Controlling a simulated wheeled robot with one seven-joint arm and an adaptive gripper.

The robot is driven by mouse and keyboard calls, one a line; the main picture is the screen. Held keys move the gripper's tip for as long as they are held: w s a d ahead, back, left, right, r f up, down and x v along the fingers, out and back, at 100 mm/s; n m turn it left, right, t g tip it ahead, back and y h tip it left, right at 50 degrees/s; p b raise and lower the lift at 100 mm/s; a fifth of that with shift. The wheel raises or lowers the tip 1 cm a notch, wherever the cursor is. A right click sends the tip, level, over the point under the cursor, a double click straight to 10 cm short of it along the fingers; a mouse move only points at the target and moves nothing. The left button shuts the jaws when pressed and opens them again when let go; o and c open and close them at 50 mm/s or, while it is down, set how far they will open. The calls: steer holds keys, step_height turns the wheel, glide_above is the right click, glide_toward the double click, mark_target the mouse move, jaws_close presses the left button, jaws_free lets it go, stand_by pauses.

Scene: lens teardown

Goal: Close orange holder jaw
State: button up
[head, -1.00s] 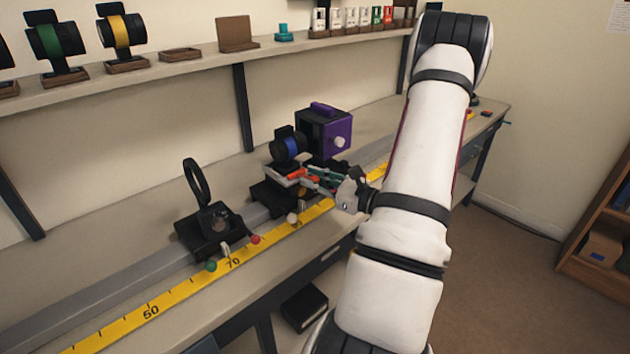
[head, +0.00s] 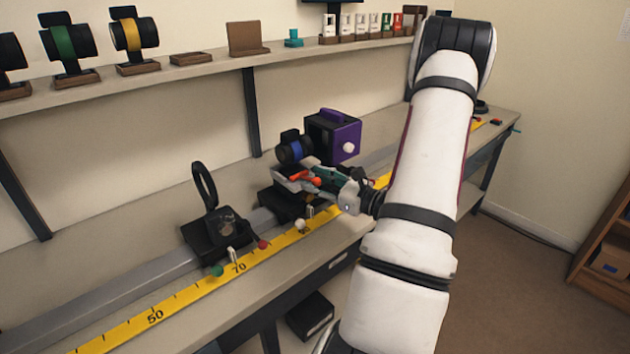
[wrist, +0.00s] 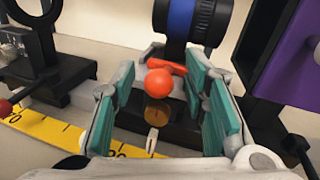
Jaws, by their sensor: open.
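The orange holder jaw lever has a round orange knob (wrist: 159,84) and a flat orange arm behind it (wrist: 166,67). It sits on a black holder (head: 280,202), below a black lens with a blue band (head: 294,150). In the wrist view, the blue-banded lens (wrist: 190,18) is at the top middle. My gripper (wrist: 161,66) is open, with teal pads left and right of the knob and a gap visible on both sides. In the head view, my gripper (head: 303,178) reaches the holder from the right and hides part of it. I cannot tell the jaw's opening.
A purple box with a white knob (head: 338,136) stands just behind the lens. Another black holder with an upright ring (head: 212,232) is to the left on the grey rail (head: 150,271). A yellow scale (head: 170,309) runs along the front. The shelf above holds more lenses.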

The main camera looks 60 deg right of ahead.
steer(key=s, duration=1.1)
steer(key=shift+s, duration=0.15)
